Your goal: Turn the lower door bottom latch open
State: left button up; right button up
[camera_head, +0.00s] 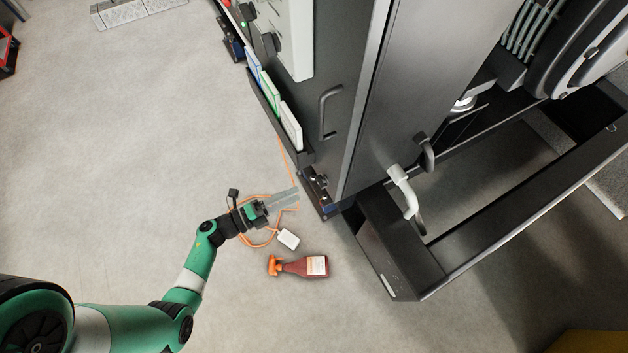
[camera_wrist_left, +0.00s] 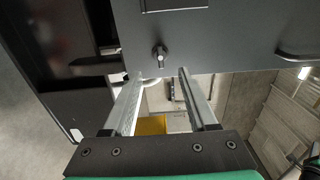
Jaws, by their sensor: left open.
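The dark grey lower door (camera_head: 345,110) stands upright on the cabinet in the head view. A small dark bottom latch (camera_head: 320,181) sits near the door's lower corner. In the left wrist view the latch (camera_wrist_left: 159,54) shows as a small round knob on the dark door panel (camera_wrist_left: 225,40), ahead of and between my fingers. My left gripper (camera_head: 296,199) is open and empty, just left of the latch in the head view. Its two parallel fingers also show in the left wrist view (camera_wrist_left: 157,78). I cannot tell whether a finger touches the latch. My right gripper is not in view.
A curved handle (camera_head: 328,112) and a rack of folders (camera_head: 278,110) are on the door. A red spray bottle (camera_head: 305,266), an orange cable (camera_head: 258,243) and a white tag (camera_head: 288,239) lie on the floor nearby.

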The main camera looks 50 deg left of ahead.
pick_arm(q)
jog(key=b+x, duration=0.2)
jog(key=x, duration=0.5)
jog(key=shift+w, duration=0.25)
grip_shut()
